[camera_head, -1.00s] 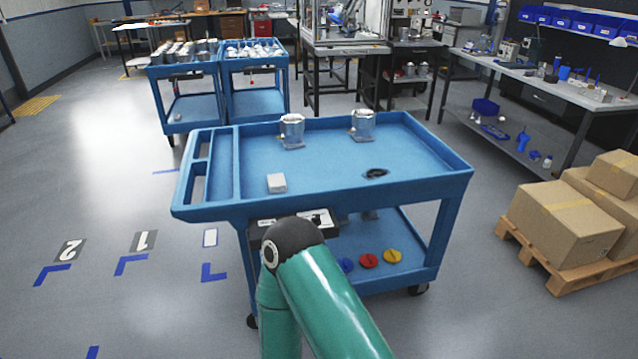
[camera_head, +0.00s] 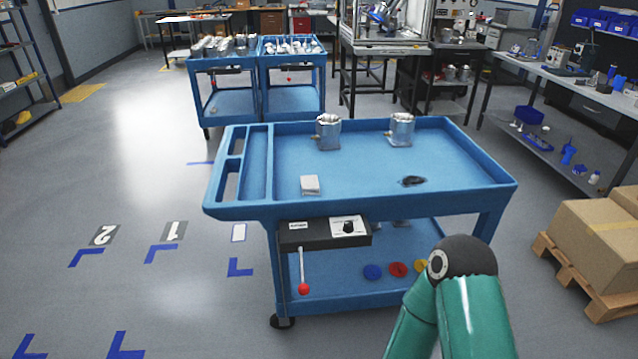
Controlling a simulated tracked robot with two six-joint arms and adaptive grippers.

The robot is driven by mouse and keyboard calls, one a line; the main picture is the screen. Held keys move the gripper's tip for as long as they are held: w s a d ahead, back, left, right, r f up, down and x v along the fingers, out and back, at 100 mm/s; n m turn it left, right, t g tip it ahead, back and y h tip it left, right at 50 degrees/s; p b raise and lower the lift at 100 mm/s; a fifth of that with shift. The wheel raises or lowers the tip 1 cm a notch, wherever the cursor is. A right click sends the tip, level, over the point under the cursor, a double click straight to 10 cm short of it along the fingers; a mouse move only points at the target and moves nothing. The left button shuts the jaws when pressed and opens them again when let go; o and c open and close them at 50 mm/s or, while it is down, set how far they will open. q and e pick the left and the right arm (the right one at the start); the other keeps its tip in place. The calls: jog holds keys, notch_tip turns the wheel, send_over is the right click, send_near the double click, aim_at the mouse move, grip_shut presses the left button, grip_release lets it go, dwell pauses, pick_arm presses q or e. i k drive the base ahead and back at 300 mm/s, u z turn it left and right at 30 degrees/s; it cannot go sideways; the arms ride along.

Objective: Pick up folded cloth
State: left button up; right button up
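The folded cloth (camera_head: 311,185) is a small pale grey-white block. It lies on the top tray of the blue cart (camera_head: 400,200), near the front edge and left of the middle. Only a green arm of mine with a dark joint shows, at the lower right in front of the cart. Neither of my grippers is in the picture, and nothing touches the cloth.
Two metal housings (camera_head: 328,132) (camera_head: 401,129) stand at the back of the tray, and a dark ring-like item (camera_head: 413,181) lies right of the cloth. A control box (camera_head: 325,232) hangs under the front edge. Cardboard boxes (camera_head: 595,235) sit at right.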

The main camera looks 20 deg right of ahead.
aim_at(310, 185)
jog(key=i, duration=0.9)
